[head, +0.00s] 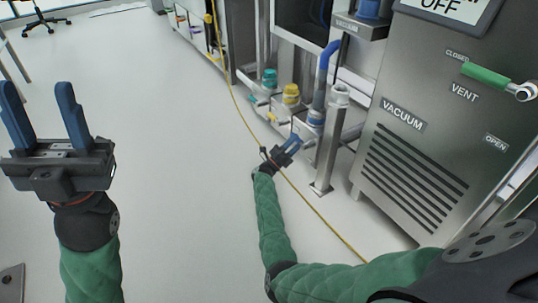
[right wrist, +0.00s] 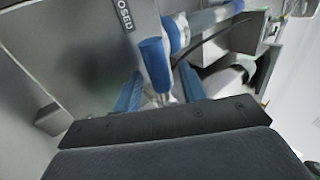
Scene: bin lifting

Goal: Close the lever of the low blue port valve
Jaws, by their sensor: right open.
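The low blue port valve (head: 316,118) stands at the bottom of the equipment, with a blue hose rising above it. In the right wrist view its blue lever (right wrist: 155,65) shows between the two blue fingers of my right gripper (right wrist: 158,85). The lever leads down to a metal stem. My right gripper (head: 295,142) is open just left of and below the blue port in the head view; its fingers hide the lever there. I cannot tell whether they touch it. My left gripper (head: 38,110) is open and empty over the floor at far left.
Yellow (head: 291,93) and teal (head: 269,77) ports stand behind the blue one. A metal post (head: 330,145) rises right of my right gripper. A vented vacuum cabinet (head: 415,165) with a green lever (head: 485,75) stands at right. A yellow cable (head: 310,203) crosses the clear floor.

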